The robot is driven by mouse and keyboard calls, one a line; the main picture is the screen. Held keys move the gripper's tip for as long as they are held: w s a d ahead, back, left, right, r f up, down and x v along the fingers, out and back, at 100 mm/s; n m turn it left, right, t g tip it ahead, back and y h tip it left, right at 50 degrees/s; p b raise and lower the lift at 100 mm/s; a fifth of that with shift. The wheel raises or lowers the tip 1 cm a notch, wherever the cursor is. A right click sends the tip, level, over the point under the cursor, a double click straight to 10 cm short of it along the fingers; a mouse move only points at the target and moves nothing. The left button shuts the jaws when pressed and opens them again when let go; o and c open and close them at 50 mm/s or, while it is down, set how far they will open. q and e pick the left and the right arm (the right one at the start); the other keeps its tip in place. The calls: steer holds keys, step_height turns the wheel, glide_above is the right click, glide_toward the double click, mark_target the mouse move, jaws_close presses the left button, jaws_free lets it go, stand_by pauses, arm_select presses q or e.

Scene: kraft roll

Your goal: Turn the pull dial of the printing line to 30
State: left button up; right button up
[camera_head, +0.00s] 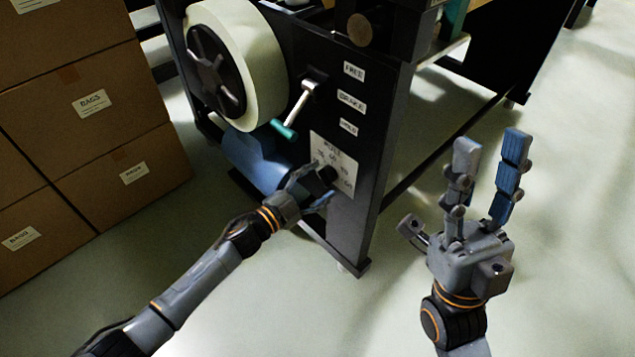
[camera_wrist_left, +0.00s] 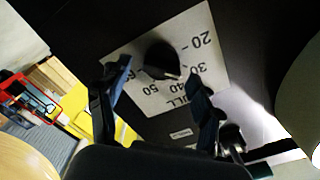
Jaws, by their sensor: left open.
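The pull dial (camera_head: 327,174) is a black knob on a white scale plate (camera_head: 347,152), low on the machine's dark side panel. In the left wrist view the knob (camera_wrist_left: 161,57) sits on the upside-down plate (camera_wrist_left: 203,22), where 20, 30, 40 and 50 can be read. I cannot tell surely which number it points to. My left gripper (camera_head: 317,184) is open at the dial, one finger on each side of the knob; in the wrist view its fingers (camera_wrist_left: 160,78) look apart from it. My right gripper (camera_head: 487,150) is open and empty, away from the machine at the right.
Above the dial are a lever with a teal grip (camera_head: 295,115) and the labels FREE, BRAKE and HOLD (camera_head: 348,127). A large pale roll (camera_head: 262,65) and a blue cylinder (camera_head: 262,162) are at its left. Cardboard boxes (camera_head: 80,110) stand far left. The floor around my right gripper is clear.

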arm_select(q)
steer(key=v, duration=1.2)
